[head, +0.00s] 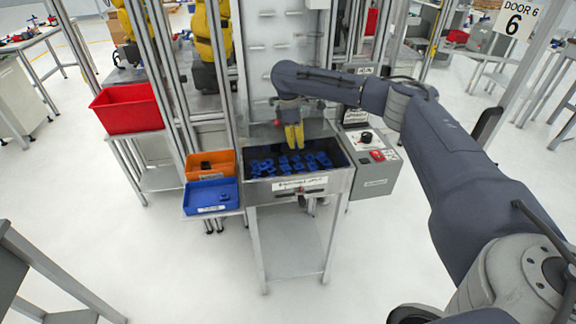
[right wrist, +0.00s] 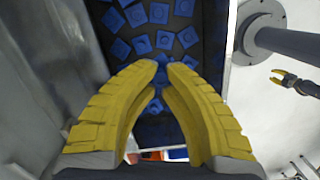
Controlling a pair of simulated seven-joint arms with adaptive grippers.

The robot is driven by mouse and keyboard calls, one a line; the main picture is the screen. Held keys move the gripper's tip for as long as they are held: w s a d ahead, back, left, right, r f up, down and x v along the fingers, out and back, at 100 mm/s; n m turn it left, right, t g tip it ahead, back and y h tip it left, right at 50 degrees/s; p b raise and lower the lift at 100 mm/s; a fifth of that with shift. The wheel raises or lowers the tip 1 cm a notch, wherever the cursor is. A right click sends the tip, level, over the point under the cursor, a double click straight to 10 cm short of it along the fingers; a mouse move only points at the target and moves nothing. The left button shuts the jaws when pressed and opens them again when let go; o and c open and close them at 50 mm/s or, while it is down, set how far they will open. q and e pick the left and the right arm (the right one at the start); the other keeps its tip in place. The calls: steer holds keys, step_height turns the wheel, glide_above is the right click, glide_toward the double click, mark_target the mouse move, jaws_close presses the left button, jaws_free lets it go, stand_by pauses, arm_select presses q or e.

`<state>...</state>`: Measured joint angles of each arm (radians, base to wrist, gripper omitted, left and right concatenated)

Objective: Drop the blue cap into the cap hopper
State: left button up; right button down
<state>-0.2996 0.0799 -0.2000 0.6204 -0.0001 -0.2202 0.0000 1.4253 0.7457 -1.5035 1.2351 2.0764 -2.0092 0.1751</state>
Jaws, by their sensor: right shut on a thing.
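The cap hopper (head: 258,191) is a metal bin on legs at the centre of the head view, with a dark inside holding many blue caps (head: 293,161). My right gripper (head: 294,146) points down over the hopper's back part. In the right wrist view its yellow fingers (right wrist: 164,68) nearly meet over the caps, shut on the blue cap. The held cap is mostly hidden; blue shows between the fingertips, hard to separate from the caps below.
An orange bin (head: 197,165) and a blue bin (head: 209,196) stand left of the hopper. A red bin (head: 126,109) sits further left. A control box (head: 372,178) with a red button is right of the hopper. A metal panel rises behind it.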

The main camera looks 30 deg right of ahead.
steer(key=shift+f, duration=1.55)
steer(key=c, duration=1.5)
jaws_free()
steer(key=shift+o, duration=0.2)
steer(key=r, duration=0.4)
steer(key=a+r, duration=0.1)
steer(key=r, duration=0.3)
steer(key=w+r, duration=0.1)
steer(key=r, duration=0.3)
steer(key=shift+a, duration=0.25)
steer(key=shift+f, duration=0.15)
